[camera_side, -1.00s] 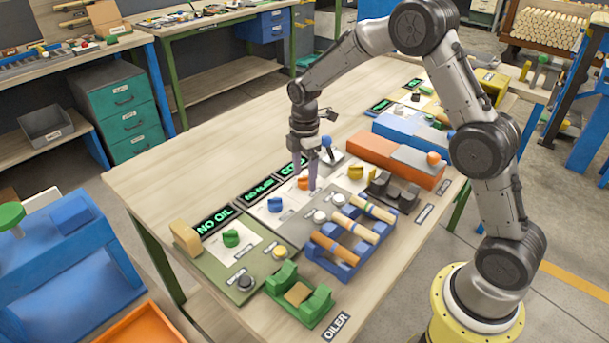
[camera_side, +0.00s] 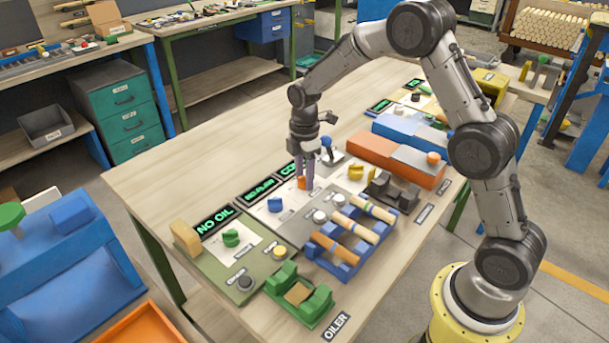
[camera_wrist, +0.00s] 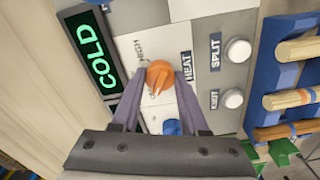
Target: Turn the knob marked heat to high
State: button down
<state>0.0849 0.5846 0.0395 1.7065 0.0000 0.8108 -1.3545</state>
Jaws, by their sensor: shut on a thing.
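The orange heat knob (camera_wrist: 159,77) sits on a white plate in the wrist view, with the HEAT label (camera_wrist: 187,66) beside it. A green-lit display reading COLD (camera_wrist: 97,60) is to its left. My gripper (camera_wrist: 160,77) is shut on the orange knob, one finger on each side. In the side view the knob (camera_side: 301,183) shows partly between the fingers of my gripper (camera_side: 302,185). The marking on the plate near the knob reads HIGH; other marks are partly hidden by the fingers.
A blue knob (camera_side: 274,204) is beside the orange one on the same panel. White SPLIT (camera_wrist: 238,50) and lower (camera_wrist: 232,98) buttons are close by. A blue rack (camera_side: 333,262) of wooden rods stands in front. The table's left part is clear.

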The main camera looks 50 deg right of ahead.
jog(key=m, duration=0.5)
jog(key=shift+m, duration=0.3)
jog(key=m, duration=1.2)
jog(key=shift+m, duration=0.3)
jog(key=m, duration=0.5)
jog(key=shift+r+m, duration=0.1)
jog(key=shift+m, duration=0.2)
jog(key=shift+c, duration=2.1)
grip_release()
